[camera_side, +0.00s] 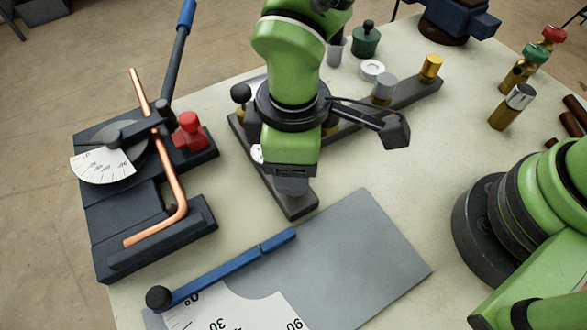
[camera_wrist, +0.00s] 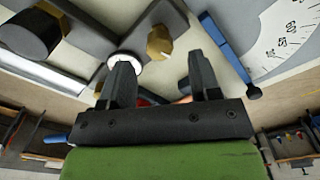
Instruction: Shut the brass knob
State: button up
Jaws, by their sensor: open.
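A brass-coloured knob (camera_side: 431,67) stands at the far right end of a dark grey bar in the side view. A small patch of brass colour also shows beside my arm, mostly hidden behind it. In the wrist view a brass knob (camera_wrist: 159,40) sits on a dark bar just beyond my fingertips; I cannot tell which brass part of the side view it is. My gripper (camera_side: 291,188) points down over the near part of the bar assembly. In the wrist view my gripper (camera_wrist: 160,60) is open, its two fingers apart with nothing between them.
A black knob (camera_side: 240,93) and a silver knob (camera_side: 384,88) stand on the bars. A white dial (camera_wrist: 125,58) is near the brass knob. A tube bender with a copper pipe (camera_side: 170,170) stands left. A grey plate (camera_side: 365,240) with a blue arm (camera_side: 230,268) lies in front.

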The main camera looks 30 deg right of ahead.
jog(key=shift+f, duration=2)
jog(key=c, duration=0.9)
